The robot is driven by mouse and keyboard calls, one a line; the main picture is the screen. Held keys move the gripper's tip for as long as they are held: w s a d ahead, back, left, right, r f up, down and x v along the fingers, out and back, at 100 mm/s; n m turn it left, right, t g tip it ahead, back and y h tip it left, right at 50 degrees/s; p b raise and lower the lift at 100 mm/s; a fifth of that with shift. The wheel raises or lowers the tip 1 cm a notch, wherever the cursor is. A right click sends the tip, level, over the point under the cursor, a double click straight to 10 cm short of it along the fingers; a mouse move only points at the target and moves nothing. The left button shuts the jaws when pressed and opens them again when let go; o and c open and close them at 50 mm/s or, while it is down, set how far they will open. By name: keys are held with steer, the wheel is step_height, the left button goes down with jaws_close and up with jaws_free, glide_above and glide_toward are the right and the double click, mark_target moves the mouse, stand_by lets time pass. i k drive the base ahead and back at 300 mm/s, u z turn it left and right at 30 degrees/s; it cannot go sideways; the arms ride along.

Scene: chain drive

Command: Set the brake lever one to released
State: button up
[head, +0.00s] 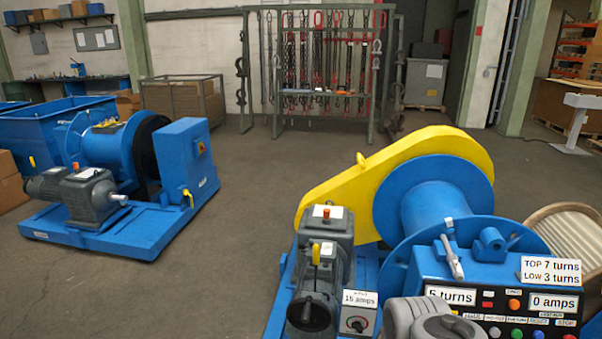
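No label naming brake lever one is readable. A small yellow-handled lever (316,253) stands roughly upright on the dark grey motor unit (326,279) of the near winch. A light grey lever (452,258) leans slightly left at the upper left of the control panel, in front of the blue drum (433,196). Another small yellow lever (187,197) is on the left winch. I cannot tell from this view which is the brake lever or how it is set. Light grey rounded parts at the bottom edge look like my arm; my gripper's fingers are not in view.
The control panel (508,304) reads 5 turns and 0 amps, with a sign (550,271) above. A yellow chain guard (340,185) rises beside the drum. A wooden spool (571,232) stands at right. Open floor (262,185) lies between the two winches.

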mark_target(316, 247)
steer(key=u, duration=0.55)
steer(key=i, duration=0.55)
steer(key=u, duration=1.35)
steer(key=i, duration=1.65)
steer(key=z, duration=0.85)
steer(key=i, duration=0.6)
steer(key=z, duration=0.5)
